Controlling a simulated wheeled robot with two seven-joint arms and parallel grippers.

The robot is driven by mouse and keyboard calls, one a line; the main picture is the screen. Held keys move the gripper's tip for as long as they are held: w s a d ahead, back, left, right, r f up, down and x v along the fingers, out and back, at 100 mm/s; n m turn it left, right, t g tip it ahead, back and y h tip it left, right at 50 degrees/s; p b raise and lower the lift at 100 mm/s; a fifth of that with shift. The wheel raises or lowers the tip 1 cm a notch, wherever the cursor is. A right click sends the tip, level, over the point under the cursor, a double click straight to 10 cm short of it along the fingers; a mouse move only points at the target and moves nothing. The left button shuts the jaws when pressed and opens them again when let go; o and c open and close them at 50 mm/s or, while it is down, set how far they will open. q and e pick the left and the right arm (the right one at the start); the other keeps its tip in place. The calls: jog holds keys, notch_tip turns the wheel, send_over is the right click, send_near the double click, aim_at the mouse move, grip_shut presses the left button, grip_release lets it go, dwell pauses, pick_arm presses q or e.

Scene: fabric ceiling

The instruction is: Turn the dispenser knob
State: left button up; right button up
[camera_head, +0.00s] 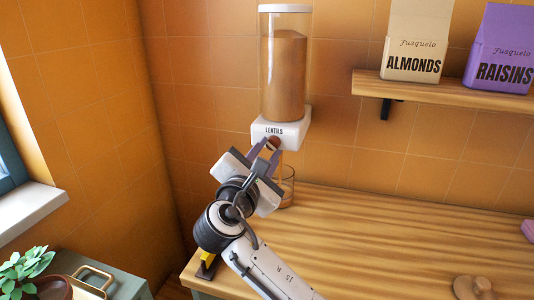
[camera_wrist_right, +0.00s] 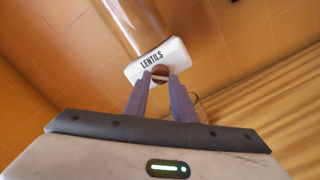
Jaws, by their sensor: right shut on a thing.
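The dispenser (camera_head: 285,80) is a clear cylinder of brown lentils on the tiled wall, with a white base labelled LENTILS (camera_head: 292,125). Its round reddish-brown knob (camera_head: 274,142) is on the front of the base. My right gripper (camera_head: 269,146) reaches up to the knob, its two purple fingers shut on it from both sides. In the right wrist view, the knob (camera_wrist_right: 161,72) shows between the fingertips (camera_wrist_right: 162,77), partly covered by them. A glass (camera_head: 288,187) stands on the counter below the dispenser, partly hidden by my gripper. My left gripper is not in view.
The wooden counter (camera_head: 400,225) is mostly clear to the right, with a small wooden object (camera_head: 474,287) near its front. A shelf (camera_head: 450,92) holds almonds (camera_head: 414,40) and raisins (camera_head: 502,50) packs. A plant (camera_head: 22,268) and a tray (camera_head: 92,280) sit at lower left.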

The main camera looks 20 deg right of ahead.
jog(key=m+b, duration=0.1)
jog(key=m, duration=0.3)
jog(key=shift+f+m, duration=0.1)
jog(key=shift+m, duration=0.3)
jog(key=m+b, duration=0.2)
jog(key=m, duration=0.3)
jog(key=shift+b, duration=0.4)
jog(key=o, duration=1.1)
jog(key=shift+c, duration=0.2)
jog(key=shift+a, duration=0.1)
